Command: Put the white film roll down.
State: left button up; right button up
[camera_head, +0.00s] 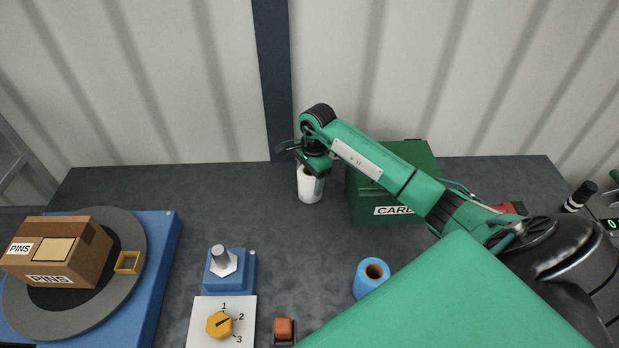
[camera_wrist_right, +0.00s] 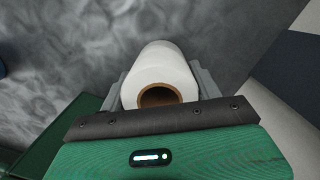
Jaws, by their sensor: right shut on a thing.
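The white film roll (camera_head: 310,187) is upright near the back edge of the dark table in the head view. My right gripper (camera_head: 312,166) is above it and shut on its upper part. In the right wrist view the white film roll (camera_wrist_right: 160,75) sits between the two grey fingers of my right gripper (camera_wrist_right: 160,92), with its brown core opening facing the camera. I cannot tell whether the roll's bottom touches the table. My left gripper is not in view.
A green box (camera_head: 400,211) stands just right of the roll. A blue roll (camera_head: 371,279) stands nearer the front. A cardboard box (camera_head: 60,250) sits on a turntable at left. A blue block with a metal bolt (camera_head: 222,262) stands at centre. The table left of the roll is clear.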

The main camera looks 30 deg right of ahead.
jog(key=o, duration=1.1)
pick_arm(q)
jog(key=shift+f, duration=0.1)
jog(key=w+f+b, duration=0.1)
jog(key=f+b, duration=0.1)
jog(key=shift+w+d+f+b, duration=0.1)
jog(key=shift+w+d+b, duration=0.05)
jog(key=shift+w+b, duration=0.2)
pick_arm(e)
jog(key=r, duration=0.4)
jog(key=d+r, duration=0.1)
jog(key=r, duration=0.7)
jog(key=shift+d, duration=0.25)
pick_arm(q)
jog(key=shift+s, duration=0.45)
